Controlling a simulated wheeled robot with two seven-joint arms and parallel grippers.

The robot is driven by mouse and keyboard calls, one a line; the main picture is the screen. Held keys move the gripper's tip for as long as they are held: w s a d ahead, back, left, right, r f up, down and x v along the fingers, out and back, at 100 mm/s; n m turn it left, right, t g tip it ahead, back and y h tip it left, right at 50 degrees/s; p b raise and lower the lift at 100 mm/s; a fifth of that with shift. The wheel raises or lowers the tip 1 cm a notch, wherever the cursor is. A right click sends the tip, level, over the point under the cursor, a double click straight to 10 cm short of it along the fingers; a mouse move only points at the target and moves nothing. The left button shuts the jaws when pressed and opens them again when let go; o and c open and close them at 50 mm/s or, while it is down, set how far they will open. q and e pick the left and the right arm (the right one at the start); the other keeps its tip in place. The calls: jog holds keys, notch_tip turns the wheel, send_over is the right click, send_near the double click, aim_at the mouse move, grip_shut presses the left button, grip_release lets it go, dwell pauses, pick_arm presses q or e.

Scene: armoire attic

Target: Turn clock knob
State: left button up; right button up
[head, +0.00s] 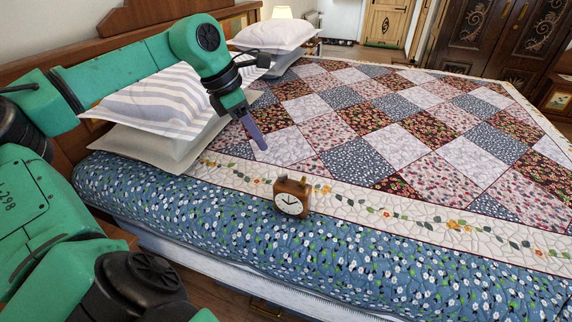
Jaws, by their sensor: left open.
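A small brown wooden clock (292,196) with a round white face stands on the quilted bed near its front edge, its face turned towards me. A small brown knob-like part shows at its top, too small to make out clearly. My left gripper (262,146) hangs above the quilt, up and to the left of the clock and apart from it. It is open, with nothing seen between its fingers, though they overlap from this side. My right gripper is not in view.
The bed's patchwork quilt (400,145) is flat and clear around the clock. A striped pillow (165,100) lies under my left arm, and a white pillow (272,35) lies farther back. The wooden headboard runs along the left. Dark carved doors (500,40) stand at the back right.

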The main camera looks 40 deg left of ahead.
pick_arm(q)
send_near(281, 175)
jog(key=p+x, duration=0.2)
jog(key=x, duration=0.5)
jog(key=shift+w+d, duration=0.1)
jog(key=shift+w, duration=0.1)
jog(key=shift+w+f, duration=0.1)
jog(key=shift+f, duration=0.5)
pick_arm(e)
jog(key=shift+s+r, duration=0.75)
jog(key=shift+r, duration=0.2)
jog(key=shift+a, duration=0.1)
pick_arm(q)
grip_shut()
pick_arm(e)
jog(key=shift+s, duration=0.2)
